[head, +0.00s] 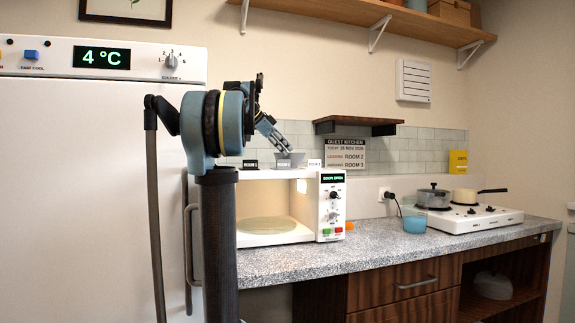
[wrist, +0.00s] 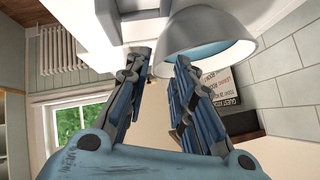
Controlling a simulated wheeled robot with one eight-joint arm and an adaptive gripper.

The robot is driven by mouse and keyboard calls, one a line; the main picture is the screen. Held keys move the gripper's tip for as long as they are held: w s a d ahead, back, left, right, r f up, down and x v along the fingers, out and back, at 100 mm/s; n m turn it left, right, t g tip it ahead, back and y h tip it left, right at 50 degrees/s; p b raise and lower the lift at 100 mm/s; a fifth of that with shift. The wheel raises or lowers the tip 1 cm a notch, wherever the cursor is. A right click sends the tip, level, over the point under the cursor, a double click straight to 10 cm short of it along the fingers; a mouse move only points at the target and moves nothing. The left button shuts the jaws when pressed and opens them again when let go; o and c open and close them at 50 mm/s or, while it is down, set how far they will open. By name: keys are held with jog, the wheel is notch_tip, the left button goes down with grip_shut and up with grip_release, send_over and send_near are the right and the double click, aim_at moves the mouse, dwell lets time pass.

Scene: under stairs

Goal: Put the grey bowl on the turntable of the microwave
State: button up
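The grey bowl (head: 297,158) stands on top of the white microwave (head: 330,207), behind small room labels. The microwave's front is open, its display reads "DOOR OPEN", and the round turntable (head: 267,225) inside looks empty. My gripper (head: 284,146) reaches down from the left, its fingertips at the bowl's near side. In the wrist view my gripper (wrist: 160,62) has its two fingers apart, with part of the bowl's rim between or just beyond them. The bowl (wrist: 207,35) fills the top middle there. Whether the fingers touch it I cannot tell.
A lidded pot (head: 433,197) and a pan (head: 466,195) are at the hob. A small shelf (head: 357,124) hangs above. The tall fridge (head: 90,180) stands on the left.

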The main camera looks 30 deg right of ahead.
aim_at(296, 156)
jog(key=x, duration=0.5)
grip_shut()
jog(key=shift+s+r, duration=0.1)
jog(key=shift+r, duration=0.1)
jog(key=shift+r, duration=0.45)
notch_tip(296, 156, up, 6)
jog(key=shift+f, duration=0.15)
jog(key=s+a, duration=0.2)
jog(key=s, duration=0.7)
jog(key=s+a, duration=0.2)
jog(key=s, duration=0.8)
jog(key=shift+a, duration=0.25)
